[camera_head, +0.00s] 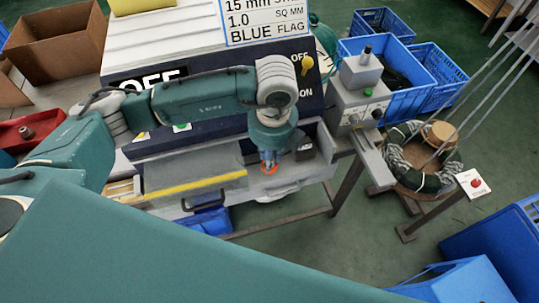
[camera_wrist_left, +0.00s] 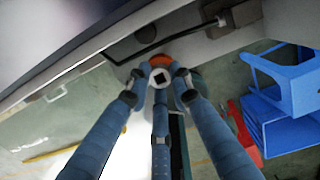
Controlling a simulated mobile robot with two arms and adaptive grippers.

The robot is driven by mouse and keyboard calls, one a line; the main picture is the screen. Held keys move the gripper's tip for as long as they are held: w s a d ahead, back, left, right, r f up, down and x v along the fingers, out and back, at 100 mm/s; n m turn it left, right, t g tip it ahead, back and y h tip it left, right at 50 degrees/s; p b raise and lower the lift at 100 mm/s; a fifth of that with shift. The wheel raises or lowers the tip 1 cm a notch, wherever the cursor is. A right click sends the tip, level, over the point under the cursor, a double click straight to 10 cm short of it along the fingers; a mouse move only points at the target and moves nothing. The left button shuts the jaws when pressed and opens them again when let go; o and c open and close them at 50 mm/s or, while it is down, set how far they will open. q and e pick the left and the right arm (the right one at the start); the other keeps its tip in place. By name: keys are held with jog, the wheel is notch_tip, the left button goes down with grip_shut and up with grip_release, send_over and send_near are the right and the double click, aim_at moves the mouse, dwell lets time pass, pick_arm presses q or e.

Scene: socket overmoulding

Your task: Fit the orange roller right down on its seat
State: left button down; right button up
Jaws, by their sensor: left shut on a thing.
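The orange roller (camera_head: 269,170) shows as a small orange piece at the tips of my left gripper (camera_head: 268,160) in the head view, in front of the machine's lower edge. In the left wrist view the orange roller (camera_wrist_left: 160,60) shows as an orange rim beyond a pale round part with a dark square hole. The blue-grey fingers of my left gripper (camera_wrist_left: 160,80) close around it there. I cannot make out the seat or tell whether the roller touches it. My right gripper is not in view.
A machine with a sign (camera_head: 266,20) and a dark panel stands behind my left arm. A grey control box (camera_head: 358,100) is to its right. A yellow-edged plate (camera_head: 195,186) lies left of the gripper. Blue crates (camera_head: 405,75) and a coil of cable (camera_head: 405,165) are at the right.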

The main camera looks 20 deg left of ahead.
pick_arm(q)
jog(key=shift+f+b, duration=1.1)
jog(key=shift+f, duration=0.1)
jog(key=c, duration=1.5)
grip_release()
jog(key=shift+o, duration=0.2)
jog(key=shift+r, duration=0.1)
notch_tip(320, 180, up, 12)
jog(key=shift+s+d, duration=0.35)
jog(key=shift+s, duration=0.05)
